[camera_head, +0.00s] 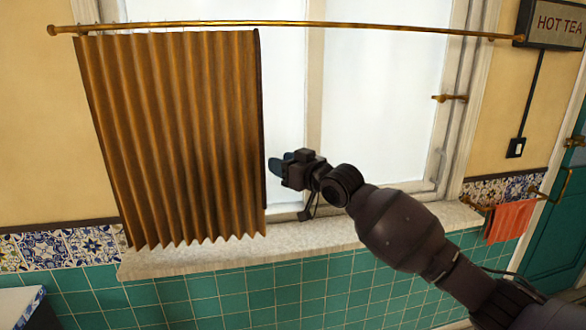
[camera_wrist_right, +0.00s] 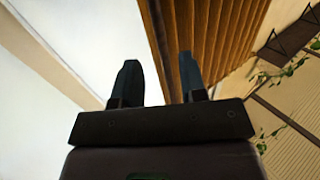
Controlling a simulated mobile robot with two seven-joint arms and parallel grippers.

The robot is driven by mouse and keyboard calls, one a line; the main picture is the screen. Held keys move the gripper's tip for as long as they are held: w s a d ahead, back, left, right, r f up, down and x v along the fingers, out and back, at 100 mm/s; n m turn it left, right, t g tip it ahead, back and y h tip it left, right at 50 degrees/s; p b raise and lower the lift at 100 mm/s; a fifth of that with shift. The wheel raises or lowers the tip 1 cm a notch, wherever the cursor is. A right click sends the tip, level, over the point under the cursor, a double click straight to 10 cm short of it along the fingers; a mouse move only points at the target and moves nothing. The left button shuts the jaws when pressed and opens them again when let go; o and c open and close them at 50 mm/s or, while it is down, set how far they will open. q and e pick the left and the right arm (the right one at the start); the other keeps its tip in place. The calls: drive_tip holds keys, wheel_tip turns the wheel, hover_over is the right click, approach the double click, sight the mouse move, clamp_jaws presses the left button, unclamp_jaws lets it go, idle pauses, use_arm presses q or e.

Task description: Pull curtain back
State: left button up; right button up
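The brown pleated curtain (camera_head: 175,140) hangs from a brass rod (camera_head: 290,24) over the left part of the window. Its free right edge hangs down beside my right gripper (camera_head: 277,165), whose fingertips are just right of that edge. In the right wrist view, my right gripper (camera_wrist_right: 160,82) has its two fingers spread apart. The curtain (camera_wrist_right: 210,35) shows there beyond the fingers, its edge lying across the gap between them. I cannot tell whether either finger touches the cloth. My left gripper is not in view.
The bright window (camera_head: 375,100) right of the curtain is uncovered. A pale stone sill (camera_head: 340,234) runs below it. A brass window handle (camera_head: 450,98) sticks out at the right. A red towel (camera_head: 510,221) hangs on a rail, and a HOT TEA sign (camera_head: 555,24) is at upper right.

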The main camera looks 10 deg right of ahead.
drive_tip(key=v, duration=0.3)
idle(0.5)
drive_tip(key=s+d+f+m+g+h, duration=0.1)
drive_tip(key=s+d+f, duration=0.4)
drive_tip(key=s+f, duration=0.8)
drive_tip(key=s+d+f+m+g+h, duration=0.1)
drive_tip(key=s+d+f+m+h, duration=0.2)
drive_tip(key=s+f, duration=0.9)
drive_tip(key=s+d+f+m+h, duration=0.2)
drive_tip(key=s+d+f+h, duration=0.4)
drive_tip(key=s+f, duration=0.7)
wheel_tip(320, 180, down, 4)
drive_tip(key=shift+s+d+r+g+h, duration=0.15)
drive_tip(key=shift+s+d+g+h, duration=0.2)
drive_tip(key=shift+d, duration=0.25)
